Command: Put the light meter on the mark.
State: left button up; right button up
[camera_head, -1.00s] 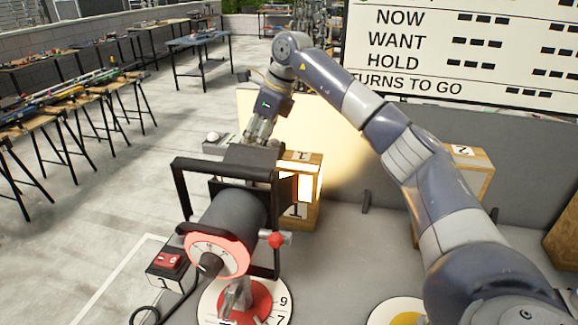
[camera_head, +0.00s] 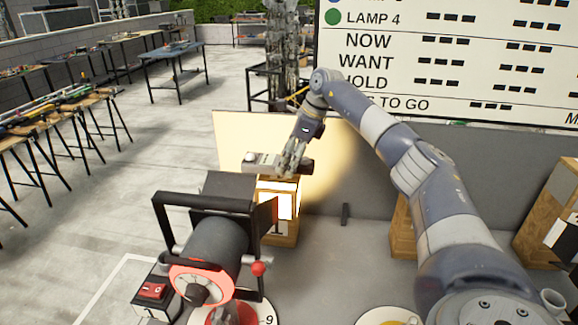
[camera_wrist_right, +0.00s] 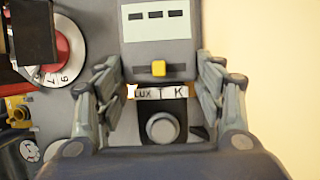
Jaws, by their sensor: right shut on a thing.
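My right gripper (camera_head: 288,165) is shut on the light meter (camera_head: 262,161), a grey box with a white dome, and holds it at the top of a wooden box labelled 1 (camera_head: 283,228), behind the lamp. I cannot tell whether the meter touches the box. In the right wrist view the meter (camera_wrist_right: 158,45) shows its display, a yellow switch, LUX, T and K labels and a round knob or dome between the fingers of the right gripper (camera_wrist_right: 160,95). The mark cannot be made out. My left gripper is not in view.
A black lamp with a red dial (camera_head: 210,255) stands in front of the wooden box. A red switch box (camera_head: 152,291) is at its lower left. A lit panel (camera_head: 235,135) stands behind the meter. A board with readings (camera_head: 450,60) is at the back right.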

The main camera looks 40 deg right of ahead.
notch_tip(320, 180, down, 3)
jog(key=shift+r+p, duration=0.1)
jog(key=shift+p, duration=0.5)
jog(key=shift+f, duration=0.25)
jog(key=o, duration=1.3)
jog(key=b+v, duration=0.2)
jog(key=v, duration=1)
jog(key=shift+a, duration=0.1)
